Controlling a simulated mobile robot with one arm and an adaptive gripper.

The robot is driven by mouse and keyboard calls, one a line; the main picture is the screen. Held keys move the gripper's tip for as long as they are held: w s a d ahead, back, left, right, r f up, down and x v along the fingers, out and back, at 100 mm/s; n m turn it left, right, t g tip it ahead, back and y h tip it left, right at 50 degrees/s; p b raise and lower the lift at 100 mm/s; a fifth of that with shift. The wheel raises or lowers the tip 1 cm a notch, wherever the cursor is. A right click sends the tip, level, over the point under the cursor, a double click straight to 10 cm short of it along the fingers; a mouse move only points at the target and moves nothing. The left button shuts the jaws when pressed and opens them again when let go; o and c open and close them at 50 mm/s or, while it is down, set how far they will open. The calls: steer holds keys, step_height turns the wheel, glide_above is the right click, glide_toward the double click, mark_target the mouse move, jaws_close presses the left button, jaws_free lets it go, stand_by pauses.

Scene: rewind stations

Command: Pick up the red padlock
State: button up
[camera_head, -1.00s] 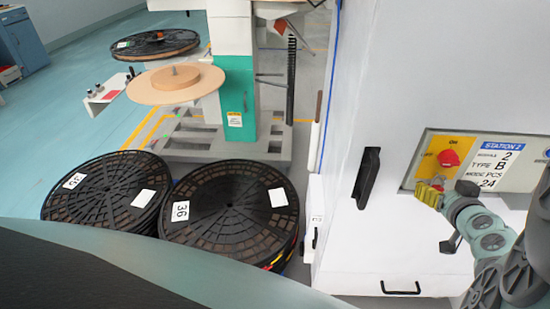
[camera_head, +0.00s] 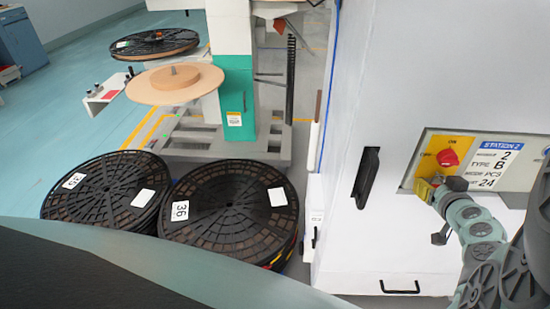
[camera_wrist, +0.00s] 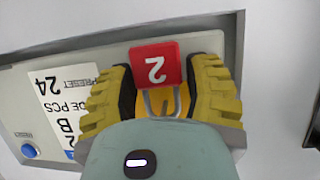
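The red padlock (camera_wrist: 155,62), marked with a white 2, shows in the wrist view at the top centre, its grey shackle (camera_wrist: 160,101) pointing down the picture over a yellow plate. My gripper (camera_wrist: 160,80) is open, with one yellow ribbed finger on each side of the padlock. The right finger stands slightly apart from it; whether the left one touches is unclear. In the head view my gripper (camera_head: 427,189) is at the lower left of the station 2 panel (camera_head: 490,163), below a red knob (camera_head: 447,157). There the padlock is mostly hidden by the gripper.
The panel sits on a large white cabinet (camera_head: 420,80) with a black handle (camera_head: 367,178) left of the gripper. Black reels (camera_head: 230,195) lie on the floor at left. A blue button (camera_wrist: 29,150) is on the panel.

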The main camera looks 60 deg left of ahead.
jaws_close()
steer(key=shift+r, duration=0.15)
